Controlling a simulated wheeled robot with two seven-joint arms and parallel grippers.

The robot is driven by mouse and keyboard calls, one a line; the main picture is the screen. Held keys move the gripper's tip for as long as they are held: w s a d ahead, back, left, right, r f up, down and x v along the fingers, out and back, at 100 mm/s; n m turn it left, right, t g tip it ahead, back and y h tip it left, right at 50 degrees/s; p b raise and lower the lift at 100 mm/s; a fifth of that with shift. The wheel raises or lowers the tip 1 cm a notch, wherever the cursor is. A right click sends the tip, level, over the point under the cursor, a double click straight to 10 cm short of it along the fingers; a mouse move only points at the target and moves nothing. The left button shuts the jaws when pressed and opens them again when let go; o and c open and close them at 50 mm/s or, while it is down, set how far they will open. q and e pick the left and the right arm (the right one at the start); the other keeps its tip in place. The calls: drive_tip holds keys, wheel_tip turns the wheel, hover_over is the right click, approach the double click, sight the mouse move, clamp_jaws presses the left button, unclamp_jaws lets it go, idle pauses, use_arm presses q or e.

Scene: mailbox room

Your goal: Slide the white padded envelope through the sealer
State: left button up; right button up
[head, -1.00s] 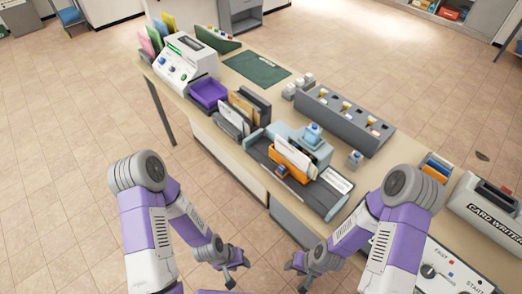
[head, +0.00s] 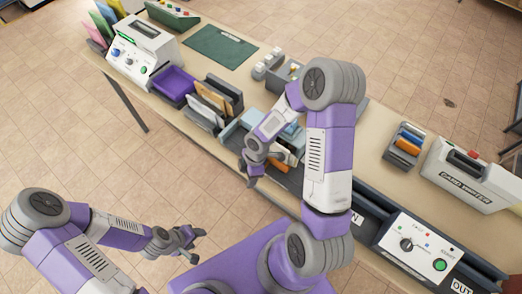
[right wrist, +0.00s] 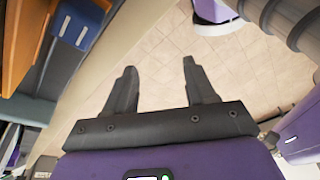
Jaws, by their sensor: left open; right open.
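A white envelope (head: 203,110) stands in a dark rack beside a brown one; I cannot tell if it is padded. Another white flat piece (head: 291,157) stands by an orange holder on the grey-blue tray unit, mostly hidden by my right arm. A long machine with IN and OUT labels and a control panel (head: 418,245) lies at lower right; it may be the sealer. My right gripper (head: 251,174) is open and empty at the table's front edge; the right wrist view shows its fingers (right wrist: 159,68) over floor. My left gripper (head: 196,239) is open and empty, off the table.
A purple tray (head: 173,84) and a white machine with knobs (head: 142,52) stand at the far left. A card writer (head: 468,175) and a rack of coloured cards (head: 404,145) stand at right. In the right wrist view, an orange holder (right wrist: 17,45) is close at upper left.

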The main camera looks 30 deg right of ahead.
drive_tip(key=w+d+r+n+h, duration=0.1)
drive_tip(key=d+r+n, duration=0.1)
drive_tip(key=w+d+r+n+h+p, duration=0.1)
drive_tip(key=d+r+n, duration=0.1)
drive_tip(key=d+r, duration=0.1)
drive_tip(key=w+d+r+n+p, duration=0.1)
drive_tip(key=d+r+n, duration=0.1)
drive_tip(key=shift+w+d+r+n+h, duration=0.1)
drive_tip(key=shift+d+r+n+h, duration=0.05)
drive_tip(key=shift+r+n+h, duration=0.25)
drive_tip(key=shift+d+f, duration=0.1)
drive_tip(key=shift+f, duration=0.2)
use_arm(q)
drive_tip(key=shift+w+r+b, duration=0.1)
drive_tip(key=shift+r+b, duration=0.6)
drive_tip(key=shift+b, duration=0.05)
use_arm(e)
wheel_tip(320, 180, down, 7)
drive_tip(key=shift+r, duration=0.1)
drive_tip(key=shift+c, duration=0.4)
clamp_jaws()
